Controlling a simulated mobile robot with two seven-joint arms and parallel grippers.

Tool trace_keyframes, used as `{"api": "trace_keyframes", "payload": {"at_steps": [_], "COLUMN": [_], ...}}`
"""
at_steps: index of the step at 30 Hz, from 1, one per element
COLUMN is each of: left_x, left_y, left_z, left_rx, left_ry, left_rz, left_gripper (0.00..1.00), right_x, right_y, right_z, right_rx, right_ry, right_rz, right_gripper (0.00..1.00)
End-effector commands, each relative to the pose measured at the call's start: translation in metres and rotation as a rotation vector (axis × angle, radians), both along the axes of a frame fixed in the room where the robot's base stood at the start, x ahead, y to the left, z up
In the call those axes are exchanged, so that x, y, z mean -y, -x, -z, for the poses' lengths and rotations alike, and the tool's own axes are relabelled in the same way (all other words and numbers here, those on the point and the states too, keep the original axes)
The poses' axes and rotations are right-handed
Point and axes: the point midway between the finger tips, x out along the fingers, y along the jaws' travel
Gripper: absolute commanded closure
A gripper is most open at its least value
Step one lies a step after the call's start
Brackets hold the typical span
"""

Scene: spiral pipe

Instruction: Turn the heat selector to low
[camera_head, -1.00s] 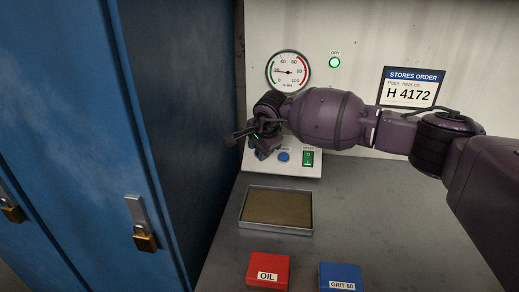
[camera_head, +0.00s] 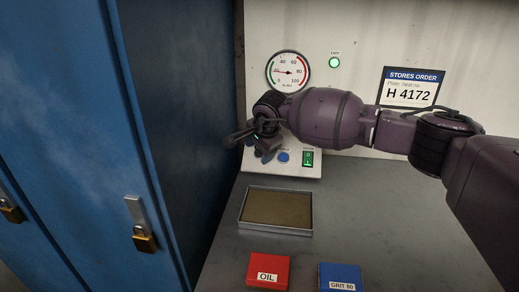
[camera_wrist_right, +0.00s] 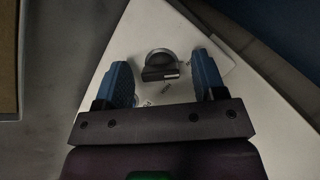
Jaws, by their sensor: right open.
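The heat selector (camera_wrist_right: 161,66) is a dark round knob with a pale mark, on a light panel in the right wrist view. My right gripper (camera_wrist_right: 166,78) is open, its two blue fingers on either side of the knob in that picture. In the head view my right gripper (camera_head: 250,145) is at the left part of the control panel (camera_head: 304,170), and my arm hides the knob there. My left gripper does not show.
A gauge (camera_head: 288,72) and a lit green lamp (camera_head: 334,62) are above. A tray (camera_head: 276,233), red box (camera_head: 268,271) and blue box (camera_head: 340,277) are on the bench. Blue lockers (camera_head: 70,110) stand left.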

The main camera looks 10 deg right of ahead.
Motion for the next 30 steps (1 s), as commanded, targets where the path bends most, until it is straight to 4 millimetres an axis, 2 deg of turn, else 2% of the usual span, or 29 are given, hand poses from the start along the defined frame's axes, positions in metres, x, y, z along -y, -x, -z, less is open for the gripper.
{"api": "trace_keyframes", "payload": {"at_steps": [5, 12, 18, 24, 30], "left_x": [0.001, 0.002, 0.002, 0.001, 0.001], "left_y": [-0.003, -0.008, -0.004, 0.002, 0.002], "left_z": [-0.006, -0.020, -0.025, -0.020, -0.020], "left_rx": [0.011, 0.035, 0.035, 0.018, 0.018], "left_ry": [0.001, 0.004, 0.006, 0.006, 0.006], "left_rz": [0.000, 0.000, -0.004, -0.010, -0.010], "left_gripper": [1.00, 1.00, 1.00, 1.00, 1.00], "right_x": [0.001, 0.004, 0.006, 0.007, 0.008], "right_y": [0.005, 0.022, 0.036, 0.043, 0.045], "right_z": [-0.014, -0.055, -0.083, -0.097, -0.098], "right_rx": [0.004, 0.009, 0.006, 0.002, 0.000], "right_ry": [0.000, 0.000, 0.000, 0.000, 0.001], "right_rz": [0.000, -0.002, 0.001, 0.000, 0.001], "right_gripper": [0.36, 0.36, 0.36, 0.36, 0.36]}}
